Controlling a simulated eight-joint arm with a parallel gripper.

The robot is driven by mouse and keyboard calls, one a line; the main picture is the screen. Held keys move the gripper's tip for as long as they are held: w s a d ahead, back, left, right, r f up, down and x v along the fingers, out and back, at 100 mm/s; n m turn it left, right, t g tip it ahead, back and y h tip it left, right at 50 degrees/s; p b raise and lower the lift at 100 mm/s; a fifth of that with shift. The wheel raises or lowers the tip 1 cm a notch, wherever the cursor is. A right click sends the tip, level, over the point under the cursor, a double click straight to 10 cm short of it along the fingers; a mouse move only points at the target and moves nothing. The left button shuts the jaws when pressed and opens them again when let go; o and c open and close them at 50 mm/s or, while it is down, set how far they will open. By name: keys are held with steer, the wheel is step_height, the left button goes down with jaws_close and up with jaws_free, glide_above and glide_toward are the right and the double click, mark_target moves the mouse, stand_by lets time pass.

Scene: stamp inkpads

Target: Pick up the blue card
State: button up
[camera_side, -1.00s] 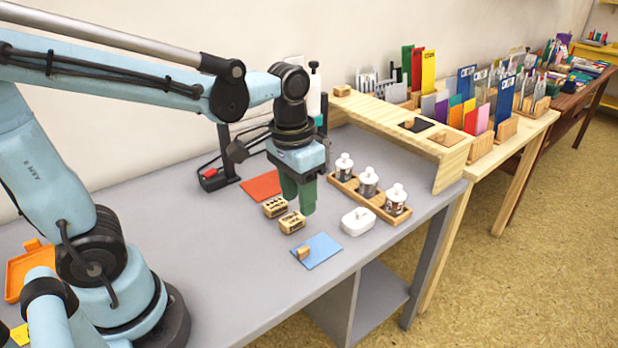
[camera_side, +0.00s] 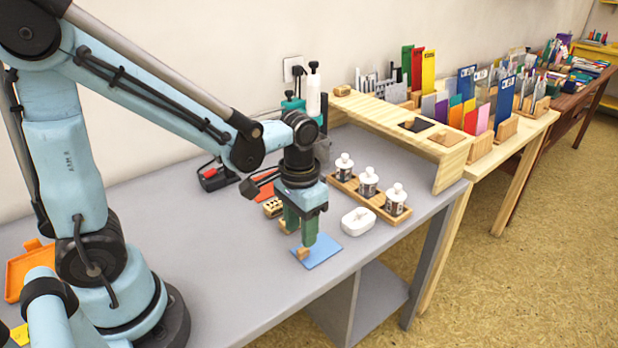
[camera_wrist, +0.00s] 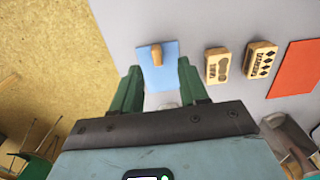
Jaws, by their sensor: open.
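The blue card (camera_side: 322,252) lies flat on the grey table near its front edge. A small wooden block (camera_side: 303,253) stands on its left part. In the wrist view the blue card (camera_wrist: 169,71) and the wooden block (camera_wrist: 156,54) show just beyond my fingertips. My gripper (camera_side: 300,238) points down above the card, its green fingers apart and empty. In the wrist view my gripper (camera_wrist: 160,76) has one finger on each side of the card. The side view does not clearly show whether the fingertips touch the card.
Two wooden stamps (camera_wrist: 217,65) (camera_wrist: 259,60) and an orange-red card (camera_wrist: 295,70) lie beside the blue card. A white lidded box (camera_side: 358,221) and a wooden tray (camera_side: 375,208) with white-capped bottles stand to the right.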

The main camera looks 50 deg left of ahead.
mark_target(301, 250)
steer(key=shift+s+d+f, duration=0.1)
steer(key=shift+f, duration=1.15)
steer(key=shift+s+d+f, duration=0.1)
steer(key=shift+f, duration=1.15)
steer(key=shift+c, duration=0.2)
jaws_close()
